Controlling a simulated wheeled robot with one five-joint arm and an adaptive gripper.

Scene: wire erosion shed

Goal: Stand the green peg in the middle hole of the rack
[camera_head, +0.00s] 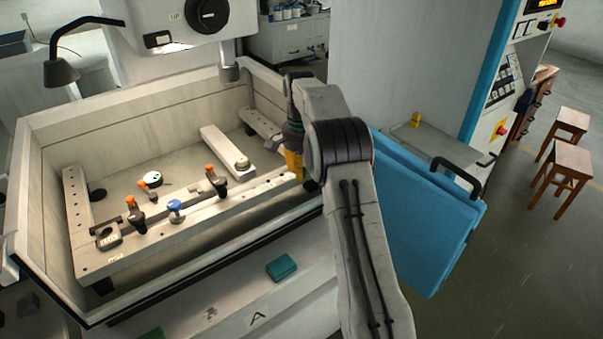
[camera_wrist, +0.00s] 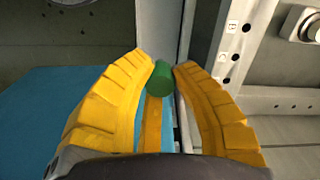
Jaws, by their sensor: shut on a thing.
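In the head view my gripper (camera_head: 293,165) is at the right end of the machine's tub, and the peg is not visible there. I see no separate rack that I can name for certain. A grey bar with dark holes (camera_wrist: 236,52) lies to the right of the peg in the wrist view, with small lettered labels beside some holes. The peg is apart from those holes in that view.
A long front rail (camera_head: 190,221) carries orange-topped clamps (camera_head: 217,181) and a blue knob (camera_head: 175,206). The tub's wall (camera_head: 160,105) rises behind. A blue panel (camera_head: 425,215) stands to the right of my arm. A teal block (camera_head: 281,267) lies on the ledge in front.

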